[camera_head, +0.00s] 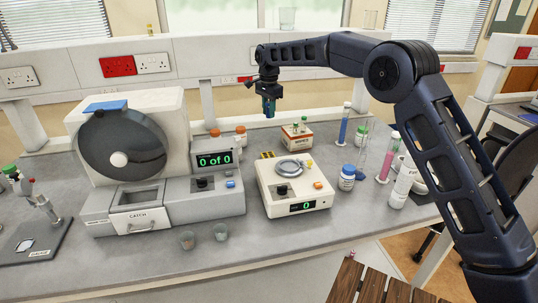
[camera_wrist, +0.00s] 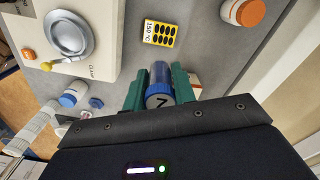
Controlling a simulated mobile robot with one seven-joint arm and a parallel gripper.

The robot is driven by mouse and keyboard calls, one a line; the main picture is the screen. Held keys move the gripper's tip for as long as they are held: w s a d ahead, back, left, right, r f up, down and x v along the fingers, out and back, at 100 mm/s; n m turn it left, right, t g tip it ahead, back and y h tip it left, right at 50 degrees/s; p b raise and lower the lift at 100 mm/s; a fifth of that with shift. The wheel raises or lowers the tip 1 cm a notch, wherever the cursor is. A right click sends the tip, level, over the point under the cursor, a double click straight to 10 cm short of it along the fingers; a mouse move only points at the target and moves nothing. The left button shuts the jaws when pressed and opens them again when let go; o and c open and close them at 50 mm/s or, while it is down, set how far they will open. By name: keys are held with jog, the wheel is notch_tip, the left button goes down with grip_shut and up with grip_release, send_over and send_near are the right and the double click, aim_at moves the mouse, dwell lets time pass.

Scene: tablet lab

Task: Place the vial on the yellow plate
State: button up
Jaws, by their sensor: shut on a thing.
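My gripper (camera_wrist: 160,90) has green fingers closed on the sides of a blue vial (camera_wrist: 159,78) whose near end shows a dark "7". In the head view my gripper (camera_head: 268,103) hangs high above the back of the bench; the vial is hard to make out there. The yellow plate (camera_wrist: 147,32), with dark spots and a "150 °C" label, lies on the bench beyond the fingertips in the wrist view. In the head view the yellow plate (camera_head: 267,155) shows as a small yellow and black patch behind the white device, below my gripper.
The white device (camera_head: 271,203) with a round metal pan (camera_head: 292,167) stands in front of the plate. A small box with green-topped vials (camera_head: 297,135) is right of it. Orange-capped jars (camera_head: 240,136) stand left. A blue-capped bottle (camera_head: 347,177) and tall cylinders stand right.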

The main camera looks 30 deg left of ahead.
notch_tip(320, 180, down, 19)
jog(key=shift+r, duration=0.15)
dwell(0.5)
jog(key=o, duration=1)
notch_tip(320, 180, up, 12)
